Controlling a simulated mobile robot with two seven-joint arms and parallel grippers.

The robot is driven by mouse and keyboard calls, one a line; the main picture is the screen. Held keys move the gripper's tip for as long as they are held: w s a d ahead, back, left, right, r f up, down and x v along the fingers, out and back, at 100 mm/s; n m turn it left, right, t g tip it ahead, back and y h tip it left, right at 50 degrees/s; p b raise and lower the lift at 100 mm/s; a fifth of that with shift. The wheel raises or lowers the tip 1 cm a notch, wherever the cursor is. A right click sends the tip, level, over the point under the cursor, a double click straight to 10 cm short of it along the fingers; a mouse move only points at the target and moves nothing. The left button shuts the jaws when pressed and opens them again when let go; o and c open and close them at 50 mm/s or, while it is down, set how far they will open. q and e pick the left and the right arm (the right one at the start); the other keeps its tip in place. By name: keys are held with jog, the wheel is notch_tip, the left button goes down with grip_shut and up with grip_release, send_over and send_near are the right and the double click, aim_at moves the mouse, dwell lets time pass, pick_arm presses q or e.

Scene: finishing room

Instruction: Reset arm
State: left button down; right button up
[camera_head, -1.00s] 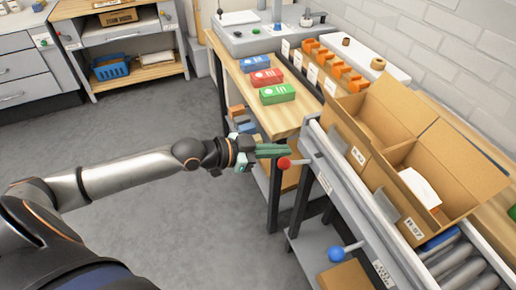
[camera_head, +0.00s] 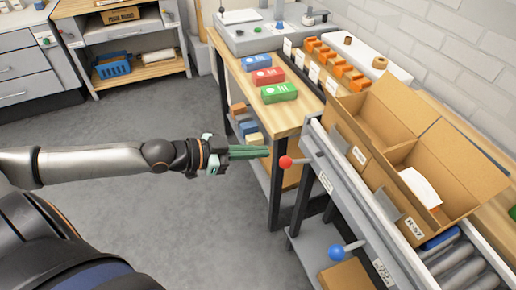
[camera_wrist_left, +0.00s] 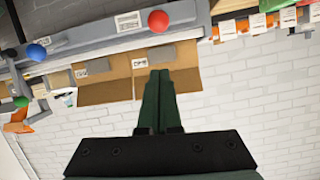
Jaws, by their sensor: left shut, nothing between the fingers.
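My left arm comes in from the left in the head view. My left gripper (camera_head: 268,152) has green fingers, which are shut together with nothing between them. It is in free air over the grey floor, left of the red ball knob (camera_head: 285,162) and apart from it. In the left wrist view the shut fingers (camera_wrist_left: 158,78) point toward the cardboard boxes and brick wall, which look upside down. The red knob (camera_wrist_left: 158,21) shows beyond the fingertips there. My right gripper is not in view.
A wooden bench (camera_head: 290,117) carries blue, red and green (camera_head: 279,92) boxes and orange holders. Open cardboard boxes (camera_head: 455,190) stand by the roller conveyor at right. A blue knob (camera_head: 336,253) sticks out low. Floor at left centre is clear.

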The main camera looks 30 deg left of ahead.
pick_arm(q)
jog(key=s+d+f+n+g+y+p, duration=0.1)
jog(key=s+d+f+n+y+p, duration=0.1)
jog(key=s+f, duration=0.5)
jog(key=s+d+f+n+y+p, duration=0.2)
jog(key=s+d+f+n+y, duration=0.2)
jog(key=f, duration=1.1)
jog(key=s+n, duration=0.1)
jog(key=s, duration=0.2)
jog(key=shift+s+d+g+y, duration=0.25)
jog(key=shift+d+g+y, duration=0.05)
jog(key=shift+g+y, duration=0.1)
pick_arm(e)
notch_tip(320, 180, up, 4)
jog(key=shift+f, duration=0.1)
pick_arm(q)
jog(key=shift+f, duration=0.1)
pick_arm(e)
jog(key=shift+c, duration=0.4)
